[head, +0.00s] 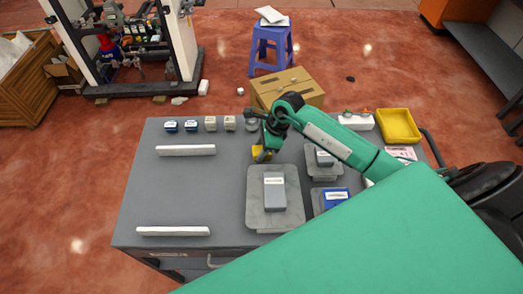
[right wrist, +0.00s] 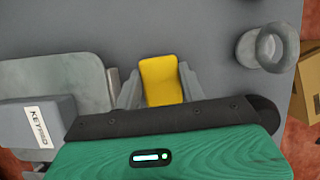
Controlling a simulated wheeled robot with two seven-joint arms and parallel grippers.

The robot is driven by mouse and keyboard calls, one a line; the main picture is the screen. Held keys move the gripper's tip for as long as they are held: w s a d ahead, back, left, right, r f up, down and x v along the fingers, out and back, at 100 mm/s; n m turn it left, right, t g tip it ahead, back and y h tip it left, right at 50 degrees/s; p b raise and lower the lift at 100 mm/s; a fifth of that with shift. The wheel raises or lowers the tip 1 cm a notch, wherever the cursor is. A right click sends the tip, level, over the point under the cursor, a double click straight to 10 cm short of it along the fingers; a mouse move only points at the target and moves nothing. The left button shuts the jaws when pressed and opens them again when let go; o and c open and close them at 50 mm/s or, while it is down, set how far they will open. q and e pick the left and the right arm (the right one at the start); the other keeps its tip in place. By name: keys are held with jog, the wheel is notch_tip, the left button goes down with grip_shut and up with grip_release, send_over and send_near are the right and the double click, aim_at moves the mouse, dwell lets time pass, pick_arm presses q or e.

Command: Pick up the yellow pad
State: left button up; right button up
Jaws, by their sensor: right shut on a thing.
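The yellow pad (head: 263,153) is near the middle of the grey table, just behind the larger grey plate. In the right wrist view the yellow pad (right wrist: 161,80) sits between the two fingers of my right gripper (right wrist: 160,88). The right gripper (head: 262,150) is shut on it, one finger at each side. Part of the pad is hidden by the gripper body. I cannot tell whether the pad touches the table. My left gripper is not in view.
A grey plate (head: 253,215) carries a grey keypad box (head: 274,192). White bars (head: 186,150), small boxes (head: 171,127) and a grey round cup (right wrist: 261,48) stand on the table. A yellow tray (head: 398,126) is at the back right. The table's left middle is clear.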

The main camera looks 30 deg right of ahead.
jog(key=shift+r, duration=0.2)
notch_tip(320, 180, up, 20)
jog(key=b, duration=0.4)
jog(key=shift+f+b, duration=0.15)
jog(key=shift+b, duration=0.25)
jog(key=o, duration=0.4)
jog(key=c, duration=0.3)
